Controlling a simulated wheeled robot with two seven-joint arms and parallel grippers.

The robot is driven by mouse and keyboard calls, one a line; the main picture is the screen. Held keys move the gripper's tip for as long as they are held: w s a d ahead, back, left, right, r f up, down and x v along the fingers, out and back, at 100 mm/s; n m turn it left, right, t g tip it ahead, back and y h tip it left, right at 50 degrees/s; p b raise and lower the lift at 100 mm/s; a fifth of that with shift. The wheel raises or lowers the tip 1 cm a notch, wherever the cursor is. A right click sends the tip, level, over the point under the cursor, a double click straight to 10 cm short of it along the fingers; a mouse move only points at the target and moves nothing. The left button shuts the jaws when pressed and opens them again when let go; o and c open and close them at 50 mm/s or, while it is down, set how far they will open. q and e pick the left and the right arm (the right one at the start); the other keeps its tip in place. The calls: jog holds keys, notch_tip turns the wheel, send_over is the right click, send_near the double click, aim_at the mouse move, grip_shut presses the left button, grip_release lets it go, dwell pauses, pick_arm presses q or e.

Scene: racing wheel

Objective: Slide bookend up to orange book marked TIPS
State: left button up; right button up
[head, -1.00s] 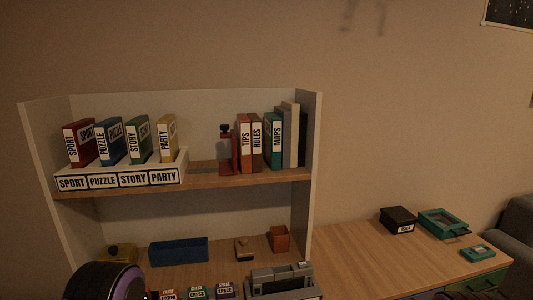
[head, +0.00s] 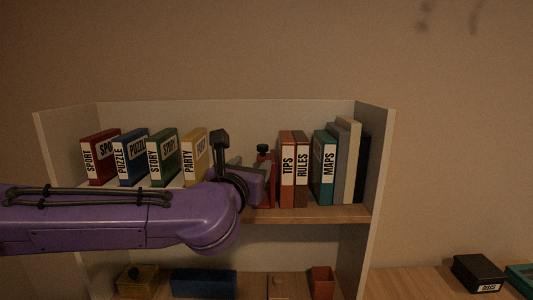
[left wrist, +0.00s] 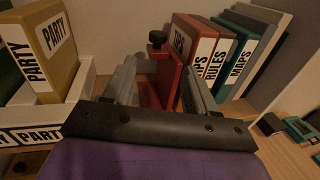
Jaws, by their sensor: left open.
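The red bookend (head: 271,172) with a black knob stands upright on the upper shelf, just left of the orange book marked TIPS (head: 287,168). A narrow gap seems to lie between them. My left gripper (left wrist: 160,85) is open, with its grey fingers on either side of the bookend (left wrist: 170,73) in the left wrist view. I cannot tell whether a finger touches it. The right finger is close to the TIPS book (left wrist: 182,50). My purple left arm hides part of the bookend in the head view. My right gripper is not in view.
The RULES book (head: 301,170), MAPS book (head: 325,168) and several plain books stand right of TIPS. A white labelled rack (left wrist: 85,80) with the PARTY book (left wrist: 45,50) is left of my gripper. The shelf's right side wall (head: 375,160) bounds the row.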

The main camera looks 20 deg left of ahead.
aim_at(261, 150)
pick_arm(q)
jog(key=shift+n, duration=0.3)
jog(key=w+p, duration=0.1)
jog(key=w, duration=0.1)
jog(key=w+p, duration=0.1)
jog(key=w, duration=0.2)
jog(key=w+p, duration=0.2)
jog(key=w, duration=0.1)
jog(key=shift+w+a+r, duration=0.2)
jog(key=shift+w+a, duration=0.05)
jog(key=shift+a, duration=0.15)
jog(key=shift+w+r, duration=0.1)
jog(key=shift+w, duration=0.15)
pick_arm(e)
jog(key=r, duration=0.4)
jog(key=shift+s+r, duration=0.3)
jog(key=shift+s, duration=0.1)
pick_arm(q)
jog(key=shift+a, duration=0.1)
